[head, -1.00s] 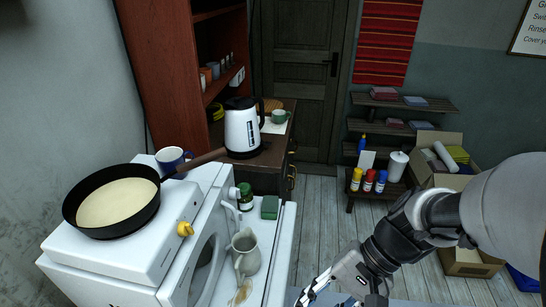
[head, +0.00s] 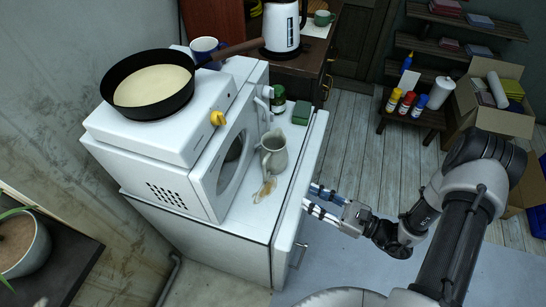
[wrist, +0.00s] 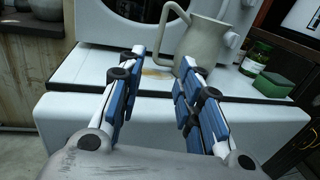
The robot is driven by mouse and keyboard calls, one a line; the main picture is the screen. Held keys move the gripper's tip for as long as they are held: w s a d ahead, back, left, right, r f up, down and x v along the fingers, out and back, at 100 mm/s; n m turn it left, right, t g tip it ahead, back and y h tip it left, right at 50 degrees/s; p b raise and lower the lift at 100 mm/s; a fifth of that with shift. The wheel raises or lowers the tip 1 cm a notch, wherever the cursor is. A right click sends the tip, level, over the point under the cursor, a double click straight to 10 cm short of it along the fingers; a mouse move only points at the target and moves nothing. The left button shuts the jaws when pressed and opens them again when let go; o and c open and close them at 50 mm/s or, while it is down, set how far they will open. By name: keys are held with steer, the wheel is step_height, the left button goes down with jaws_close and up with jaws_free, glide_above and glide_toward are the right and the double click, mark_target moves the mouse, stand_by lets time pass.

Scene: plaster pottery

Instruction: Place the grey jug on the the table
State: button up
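The grey jug (head: 274,154) stands upright on the white counter top (head: 238,219), in front of the white microwave-like appliance. In the wrist view the jug (wrist: 208,45) is just beyond my gripper (wrist: 157,68), with its handle on the left, near the gap between the fingers. My gripper also shows in the head view (head: 308,197), off the counter's right front edge, apart from the jug. The fingers are spread, with nothing between them. Which surface is the task's table cannot be told for sure.
A brown spill (head: 264,190) lies by the jug. A green jar (head: 278,99) and a green sponge (head: 300,113) stand behind it. The white appliance (head: 207,171) with a pan (head: 150,85) on top borders the left. A dark cabinet with a kettle (head: 282,28) is at the back.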

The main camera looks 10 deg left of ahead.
mark_target(265, 180)
steer(key=b+x, duration=0.3)
steer(key=x, duration=1.3)
steer(key=shift+a, duration=0.35)
steer(key=shift+c, duration=0.6)
jaws_close()
